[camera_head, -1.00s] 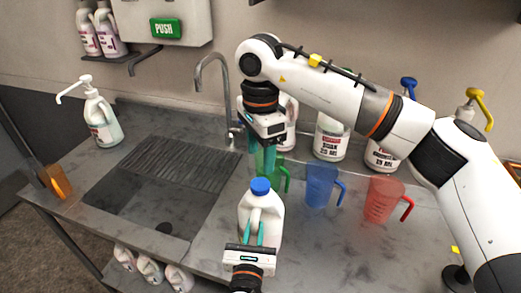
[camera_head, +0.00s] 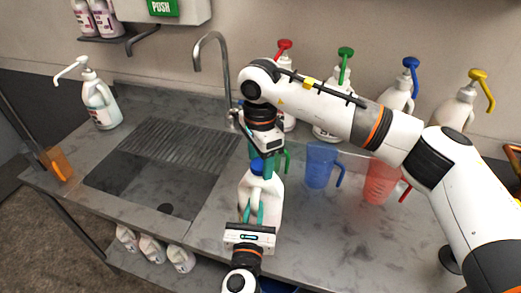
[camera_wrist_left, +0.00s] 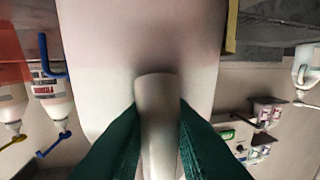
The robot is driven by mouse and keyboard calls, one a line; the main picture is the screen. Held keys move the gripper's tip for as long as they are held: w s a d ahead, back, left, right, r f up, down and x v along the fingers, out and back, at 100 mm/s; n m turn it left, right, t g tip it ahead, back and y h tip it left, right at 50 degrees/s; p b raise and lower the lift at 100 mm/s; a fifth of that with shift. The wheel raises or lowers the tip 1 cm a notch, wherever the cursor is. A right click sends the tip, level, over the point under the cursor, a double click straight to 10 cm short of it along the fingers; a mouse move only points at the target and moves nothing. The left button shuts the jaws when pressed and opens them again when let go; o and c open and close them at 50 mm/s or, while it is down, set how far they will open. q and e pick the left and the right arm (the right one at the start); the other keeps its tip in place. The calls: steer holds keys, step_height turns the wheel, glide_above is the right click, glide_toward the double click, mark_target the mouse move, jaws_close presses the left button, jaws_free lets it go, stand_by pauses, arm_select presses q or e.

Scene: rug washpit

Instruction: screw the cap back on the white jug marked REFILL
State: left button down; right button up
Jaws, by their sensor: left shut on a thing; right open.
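The white jug (camera_head: 271,196) stands upright on the grey counter, right of the sink. Its blue cap (camera_head: 257,168) sits on the mouth; I cannot tell how tight it is. No REFILL marking shows on the visible side. My left gripper (camera_head: 253,212) is shut on the jug's handle from the front. In the left wrist view the handle (camera_wrist_left: 157,105) is between the green fingers, with the jug body (camera_wrist_left: 140,35) behind. My right gripper (camera_head: 264,163) is open, pointing down, its fingers at the cap and partly hiding it. I cannot tell whether they touch it.
A green measuring jug (camera_head: 287,160) is close behind the cap; a blue one (camera_head: 320,165) and a red one (camera_head: 380,182) stand to the right. Pump bottles line the wall. The sink (camera_head: 140,192) and tap (camera_head: 222,70) are left. The front right counter is clear.

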steer(key=shift+c, duration=0.4)
steer(key=c, duration=0.9)
steer(key=shift+m, duration=0.9)
steer(key=shift+c, duration=0.2)
steer(key=o, duration=1.2)
steer(key=shift+c, duration=0.2)
steer(key=shift+r, duration=0.1)
step_height(320, 180, up, 12)
arm_select(q)
steer(key=c, duration=1.2)
jaws_free()
steer(key=shift+c, duration=0.2)
